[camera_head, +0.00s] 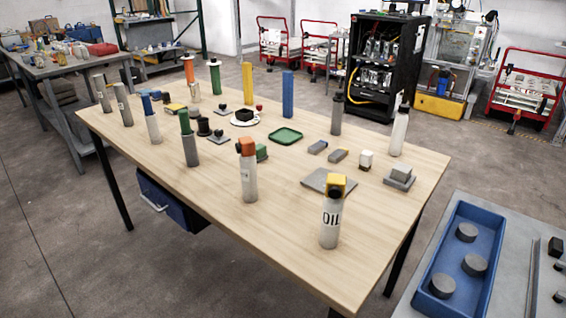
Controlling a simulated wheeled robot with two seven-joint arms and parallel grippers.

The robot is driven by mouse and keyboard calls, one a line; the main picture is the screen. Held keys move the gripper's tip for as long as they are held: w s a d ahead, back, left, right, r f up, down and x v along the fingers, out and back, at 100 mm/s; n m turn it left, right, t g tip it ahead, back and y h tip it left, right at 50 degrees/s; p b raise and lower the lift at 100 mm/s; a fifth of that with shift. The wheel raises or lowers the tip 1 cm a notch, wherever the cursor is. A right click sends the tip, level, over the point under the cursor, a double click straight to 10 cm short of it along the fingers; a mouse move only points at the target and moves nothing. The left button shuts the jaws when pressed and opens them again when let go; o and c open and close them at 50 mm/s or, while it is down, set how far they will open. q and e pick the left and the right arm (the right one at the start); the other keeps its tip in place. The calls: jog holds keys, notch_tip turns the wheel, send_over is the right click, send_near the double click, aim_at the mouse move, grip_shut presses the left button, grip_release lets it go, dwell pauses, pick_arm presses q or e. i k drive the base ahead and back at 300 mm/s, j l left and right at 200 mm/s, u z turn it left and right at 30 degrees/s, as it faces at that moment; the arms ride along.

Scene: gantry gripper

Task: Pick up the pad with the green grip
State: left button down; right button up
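A small block with a green upper part (261,152) lies on the wooden table, just behind and right of the orange-capped bottle. It may be the pad with the green grip, but it is small and partly hidden by that bottle. Other small pad-like blocks lie on the table: two grey ones (318,146) (338,156) right of the green tray, and one with a white top (366,160) further right. Neither of my grippers shows in the view.
The wooden table (200,180) holds the orange-capped bottle (249,175), an oil bottle (331,215), a green-topped grey cylinder (189,145), a green tray (286,136) and a flat grey plate (318,180). Several tall cylinders stand along the back. A blue tray (428,270) sits on another table.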

aim_at(261, 150)
jog(key=i+j, duration=0.4)
jog(key=j, duration=0.15)
jog(key=i+j+u, duration=0.1)
jog(key=i+j, duration=0.25)
jog(key=j, duration=0.2)
jog(key=i+j, duration=0.4)
jog(key=j, duration=0.15)
jog(key=u, duration=0.05)
